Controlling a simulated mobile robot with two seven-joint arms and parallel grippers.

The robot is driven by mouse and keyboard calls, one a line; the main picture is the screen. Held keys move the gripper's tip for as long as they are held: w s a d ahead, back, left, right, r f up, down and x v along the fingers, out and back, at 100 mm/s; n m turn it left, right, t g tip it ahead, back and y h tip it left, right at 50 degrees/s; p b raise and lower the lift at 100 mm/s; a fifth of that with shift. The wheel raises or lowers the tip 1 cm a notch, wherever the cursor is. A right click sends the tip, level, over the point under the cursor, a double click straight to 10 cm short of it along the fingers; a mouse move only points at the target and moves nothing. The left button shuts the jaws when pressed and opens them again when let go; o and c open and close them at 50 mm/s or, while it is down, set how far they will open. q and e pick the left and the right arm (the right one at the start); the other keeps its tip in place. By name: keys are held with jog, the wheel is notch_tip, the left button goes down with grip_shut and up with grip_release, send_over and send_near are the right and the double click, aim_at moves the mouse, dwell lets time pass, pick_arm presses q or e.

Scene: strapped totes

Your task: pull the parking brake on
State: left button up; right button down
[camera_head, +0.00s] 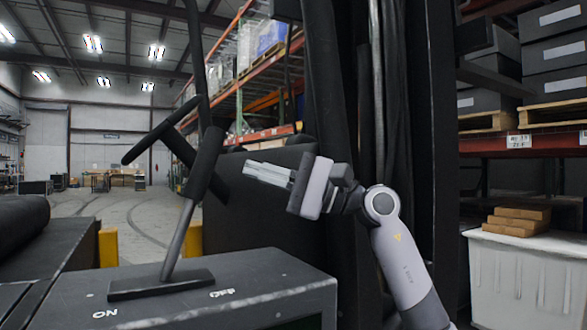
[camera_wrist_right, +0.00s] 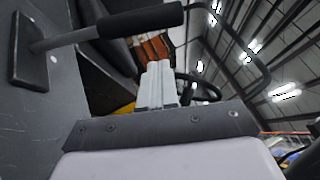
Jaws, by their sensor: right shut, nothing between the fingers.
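The parking brake lever (camera_head: 192,202) is a grey rod with a black grip, rising from a dark slotted plate (camera_head: 150,287) on a grey console. The plate has "ON" at its left end and "OFF" at its right end. The lever leans right, toward OFF. My right gripper (camera_head: 246,170) is shut and empty, to the right of the grip and apart from it. In the right wrist view the lever (camera_wrist_right: 140,22) crosses the upper left, with the shut fingers (camera_wrist_right: 158,68) below its grip. My left gripper is not in view.
The console (camera_head: 250,290) fills the lower left. A steering wheel (camera_head: 160,130) stands behind the lever. A black mast (camera_head: 440,130) rises behind my right arm. Racks with dark totes (camera_head: 553,50) and a white bin (camera_head: 530,270) stand at right.

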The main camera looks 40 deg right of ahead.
jog(key=shift+w+a+r+p, duration=0.1)
jog(key=shift+a+r+p, duration=0.25)
jog(key=shift+a, duration=0.65)
jog(key=shift+a+r+p, duration=0.1)
jog(key=shift+a+r, duration=0.3)
jog(key=shift+a, duration=0.55)
jog(key=shift+r, duration=0.1)
